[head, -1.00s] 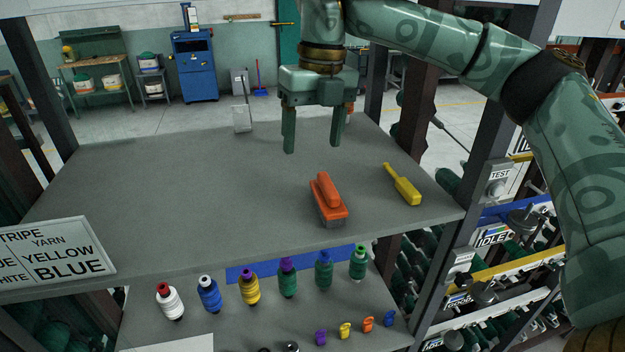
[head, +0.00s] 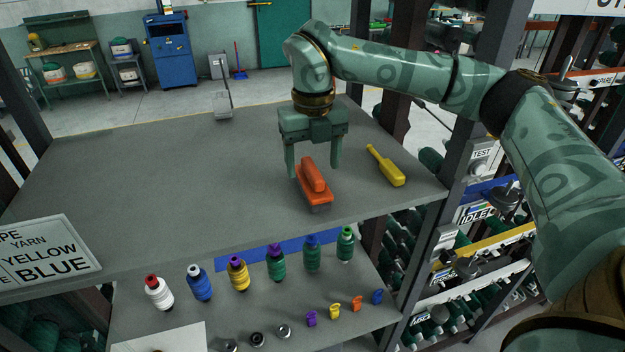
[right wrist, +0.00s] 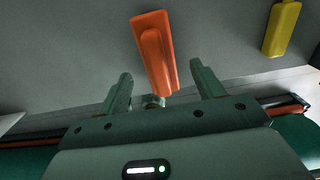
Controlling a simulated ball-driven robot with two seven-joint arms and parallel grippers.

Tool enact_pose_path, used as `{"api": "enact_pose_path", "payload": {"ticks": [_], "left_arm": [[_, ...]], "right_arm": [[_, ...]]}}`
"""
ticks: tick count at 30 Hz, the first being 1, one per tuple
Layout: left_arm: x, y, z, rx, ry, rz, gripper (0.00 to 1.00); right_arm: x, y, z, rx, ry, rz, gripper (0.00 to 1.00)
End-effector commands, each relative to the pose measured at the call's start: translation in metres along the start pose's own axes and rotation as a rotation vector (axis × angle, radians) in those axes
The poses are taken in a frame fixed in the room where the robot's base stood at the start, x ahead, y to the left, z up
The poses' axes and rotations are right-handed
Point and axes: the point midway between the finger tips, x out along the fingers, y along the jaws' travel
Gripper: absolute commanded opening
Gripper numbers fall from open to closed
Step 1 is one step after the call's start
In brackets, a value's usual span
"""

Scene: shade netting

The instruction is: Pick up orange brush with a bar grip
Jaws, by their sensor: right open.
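The orange brush (head: 313,184) lies on the grey upper shelf (head: 150,190), its raised bar grip on top and its bristle end toward the front edge. My right gripper (head: 313,172) is open, with its two fingers pointing down over the far end of the brush, one on each side. In the right wrist view the orange brush (right wrist: 154,50) extends from between the open fingers (right wrist: 165,85), with clear space on both sides. Whether the fingertips reach down beside the grip cannot be told. My left gripper is not in view.
A yellow brush (head: 386,167) lies to the right of the orange brush. A grey dustpan-like item (head: 223,104) stands at the back edge. Several yarn spools (head: 276,262) stand on the lower shelf. A steel post (head: 470,130) rises at the right.

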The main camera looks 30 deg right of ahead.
Motion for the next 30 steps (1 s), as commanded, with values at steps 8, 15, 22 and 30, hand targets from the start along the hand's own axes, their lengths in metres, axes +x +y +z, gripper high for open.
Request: {"api": "enact_pose_path", "payload": {"ticks": [8, 15, 22, 30], "left_arm": [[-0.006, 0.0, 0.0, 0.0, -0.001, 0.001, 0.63], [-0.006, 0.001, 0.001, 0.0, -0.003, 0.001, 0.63], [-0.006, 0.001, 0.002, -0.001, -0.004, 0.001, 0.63], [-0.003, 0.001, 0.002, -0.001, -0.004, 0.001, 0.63]], "right_arm": [[0.025, 0.001, 0.001, 0.0, 0.001, 0.001, 0.67], [0.025, 0.001, 0.001, 0.0, 0.0, 0.001, 0.42], [0.025, 0.001, 0.001, 0.0, 0.0, 0.001, 0.16], [0.019, 0.001, 0.002, 0.0, -0.002, 0.002, 0.16]]}}
